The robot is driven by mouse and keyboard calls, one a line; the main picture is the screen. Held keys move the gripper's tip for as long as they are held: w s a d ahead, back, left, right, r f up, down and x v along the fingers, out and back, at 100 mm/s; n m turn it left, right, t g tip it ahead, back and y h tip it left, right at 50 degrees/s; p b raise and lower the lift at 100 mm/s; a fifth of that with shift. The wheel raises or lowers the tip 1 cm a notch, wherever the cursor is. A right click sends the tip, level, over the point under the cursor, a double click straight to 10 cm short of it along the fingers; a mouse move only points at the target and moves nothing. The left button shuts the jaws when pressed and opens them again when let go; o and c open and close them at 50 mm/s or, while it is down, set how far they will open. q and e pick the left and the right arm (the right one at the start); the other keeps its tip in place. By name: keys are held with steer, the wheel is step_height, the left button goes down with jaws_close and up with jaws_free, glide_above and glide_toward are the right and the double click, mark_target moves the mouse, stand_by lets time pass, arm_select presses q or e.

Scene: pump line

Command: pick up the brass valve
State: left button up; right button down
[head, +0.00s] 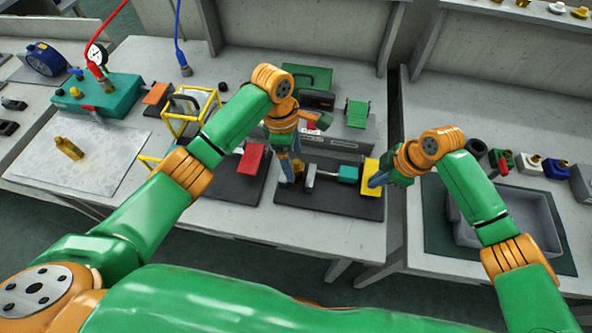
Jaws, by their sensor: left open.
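A small brass-coloured piece (298,166) shows at the left end of the dark board (330,205). My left gripper (291,172) points down there with open jaws, its fingertips close around or beside that piece; I cannot tell whether they touch it. A larger brass fitting (69,148) lies on the pale mat (95,175) at the left, away from both grippers. I cannot tell for certain which of these is the brass valve. My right gripper (376,181) is at the yellow block (370,170) on the board's right end; its jaw opening is not clear.
A grey and teal part (345,174) lies on the board between my grippers. A red block (252,159) and a yellow frame (189,112) stand left of my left gripper. A grey tray (520,225) is on the right table, past a gap between tables.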

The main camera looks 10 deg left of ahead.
arm_select(q)
steer(key=f, duration=0.3)
steer(key=shift+d+f, duration=0.25)
steer(key=shift+d, duration=0.1)
jaws_close()
